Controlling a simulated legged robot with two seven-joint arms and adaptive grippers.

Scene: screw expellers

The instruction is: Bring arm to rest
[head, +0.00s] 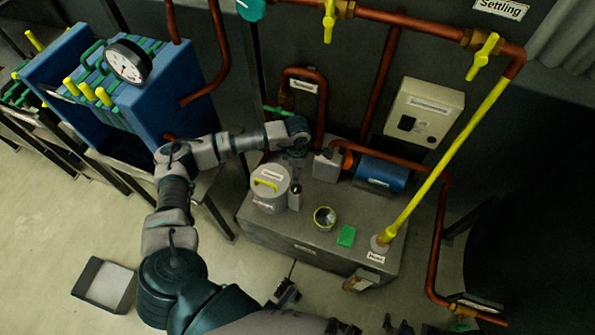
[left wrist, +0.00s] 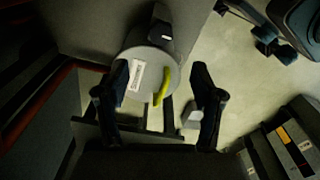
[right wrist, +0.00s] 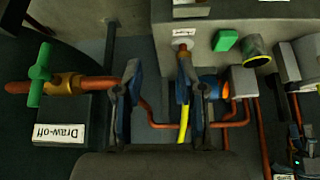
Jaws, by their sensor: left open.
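My left arm reaches in from the left in the head view, its hand above the grey metal machine (head: 325,240); its fingers hardly show there. In the left wrist view my left gripper (left wrist: 162,95) is open and empty. A round grey lidded pot (left wrist: 145,62) with a yellow handle lies beyond its fingers; the pot also shows in the head view (head: 270,190). My right gripper (head: 397,327) is at the bottom edge of the head view, partly cut off. In the right wrist view (right wrist: 162,95) its fingers are apart with nothing held; a yellow pipe (right wrist: 182,118) passes behind them.
A green block (head: 346,236) and a dark cup with a yellow rim (head: 324,217) sit on the machine. Copper pipes (head: 440,230) run up its right side. A blue filter press (head: 165,95) stands left. A grey tray (head: 105,283) lies on open floor.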

